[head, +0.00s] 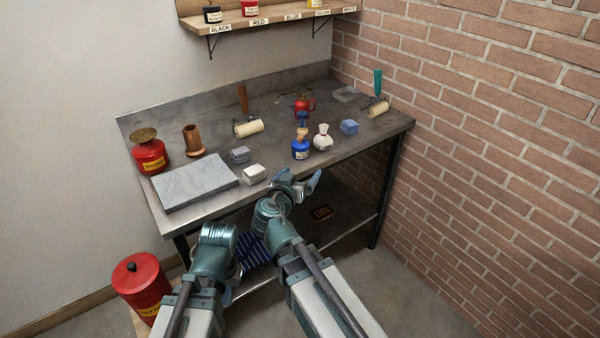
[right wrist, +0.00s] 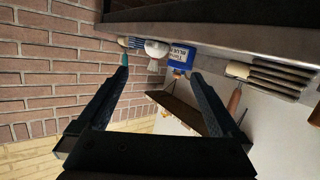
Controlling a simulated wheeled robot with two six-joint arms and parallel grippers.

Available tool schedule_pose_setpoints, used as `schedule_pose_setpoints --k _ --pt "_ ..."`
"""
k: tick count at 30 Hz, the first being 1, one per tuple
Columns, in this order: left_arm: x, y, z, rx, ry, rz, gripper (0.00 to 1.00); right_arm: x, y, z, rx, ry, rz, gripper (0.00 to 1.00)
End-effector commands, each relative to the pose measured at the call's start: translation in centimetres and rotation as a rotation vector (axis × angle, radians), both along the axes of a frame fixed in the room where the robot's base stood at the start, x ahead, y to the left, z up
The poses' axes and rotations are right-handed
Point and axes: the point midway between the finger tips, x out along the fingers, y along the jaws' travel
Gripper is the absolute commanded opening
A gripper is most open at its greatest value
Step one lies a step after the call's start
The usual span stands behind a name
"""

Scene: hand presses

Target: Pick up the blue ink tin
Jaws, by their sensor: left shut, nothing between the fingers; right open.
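The blue ink tin (head: 300,151) stands upright on the bench near its front edge, right of the middle. It also shows in the right wrist view (right wrist: 192,54) with its label partly readable, beyond the fingertips. My right gripper (head: 299,184) is in front of and below the tin, at the bench's front edge, apart from it. Its two fingers are spread and empty, as the right wrist view (right wrist: 163,75) shows. My left gripper (head: 219,238) is low in front of the bench, left of the right arm, shut and empty; its fingertips are hard to make out.
A white pouch-like item (head: 322,139) stands close right of the tin, and a blue block (head: 349,127) lies further right. A white block (head: 254,174), a grey block (head: 240,155) and a stone slab (head: 196,184) lie left. The bench front edge (right wrist: 262,35) is close.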

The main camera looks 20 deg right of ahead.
Motion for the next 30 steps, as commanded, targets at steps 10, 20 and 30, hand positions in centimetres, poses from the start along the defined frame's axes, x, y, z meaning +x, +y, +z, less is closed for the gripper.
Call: schedule_pose_setpoints --k 10,20,30 --pt "0.0 0.0 -7.0 0.0 0.0 0.0 0.0 2.8 1.5 -2.1 -0.009 -0.251 0.127 1.0" --pt "0.0 0.0 -6.9 0.0 0.0 0.0 0.0 4.1 1.3 -1.8 -0.007 -0.269 0.14 1.0" --pt "0.0 0.0 -6.9 0.0 0.0 0.0 0.0 9.7 -1.3 -1.7 -0.007 -0.267 0.139 1.0"
